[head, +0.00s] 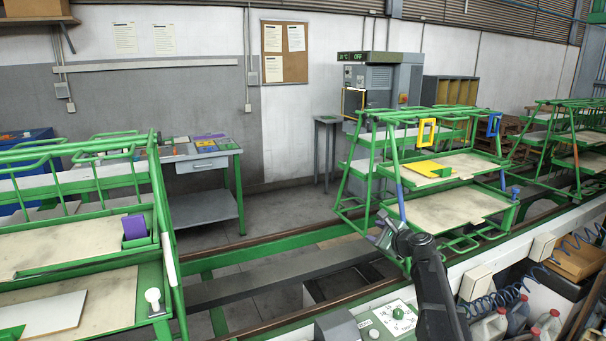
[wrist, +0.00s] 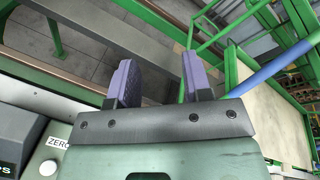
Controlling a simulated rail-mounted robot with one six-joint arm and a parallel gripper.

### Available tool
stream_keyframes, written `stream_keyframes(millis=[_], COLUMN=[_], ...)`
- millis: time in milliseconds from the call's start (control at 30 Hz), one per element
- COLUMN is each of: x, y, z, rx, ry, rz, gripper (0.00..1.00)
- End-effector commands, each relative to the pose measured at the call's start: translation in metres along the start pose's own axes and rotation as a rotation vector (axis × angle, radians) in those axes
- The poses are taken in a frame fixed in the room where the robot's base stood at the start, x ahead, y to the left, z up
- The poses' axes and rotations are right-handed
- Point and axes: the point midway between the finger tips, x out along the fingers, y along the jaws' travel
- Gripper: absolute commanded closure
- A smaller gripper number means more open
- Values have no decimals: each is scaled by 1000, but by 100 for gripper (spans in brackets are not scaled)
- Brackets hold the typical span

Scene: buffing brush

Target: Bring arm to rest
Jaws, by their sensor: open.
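My gripper (wrist: 158,80) is open in the wrist view, with its two purple-grey fingers apart and nothing between them. In the head view my gripper (head: 380,234) is small, at the end of my dark arm (head: 432,285). It is in front of the lower left corner of the middle green rack (head: 400,190). A blue bar (wrist: 278,72) of that rack passes just right of the right finger in the wrist view. I cannot tell whether they touch.
The left green rack (head: 160,210) holds boards and a purple block (head: 135,226). A yellow piece (head: 430,169) lies on the middle rack's upper board. A dial panel (head: 395,317) and plastic jugs (head: 490,325) are at the front. Open floor (head: 270,215) shows between the racks.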

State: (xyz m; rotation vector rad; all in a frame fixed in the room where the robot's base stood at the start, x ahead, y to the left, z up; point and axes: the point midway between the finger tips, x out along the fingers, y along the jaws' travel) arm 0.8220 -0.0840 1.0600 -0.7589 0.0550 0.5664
Motion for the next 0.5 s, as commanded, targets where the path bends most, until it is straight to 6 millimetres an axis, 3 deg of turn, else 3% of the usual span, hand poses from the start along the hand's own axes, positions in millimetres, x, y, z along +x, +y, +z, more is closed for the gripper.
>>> stream_keyframes(millis=[33, 100, 167, 233, 333, 400, 500], x=[-16, -37, -64, -105, -167, -203, -232], y=[54, 122, 176, 232, 286, 306, 317], z=[17, 28, 32, 31, 24, 20, 16], rx=[-188, -497, -755, -1035, -1345, -1481, -1577], ry=[17, 34, 31, 5, -56, -103, -150], rz=[127, 341, 540, 785, 1118, 1303, 1466], gripper=[55, 55, 55, 55, 55, 55, 55])
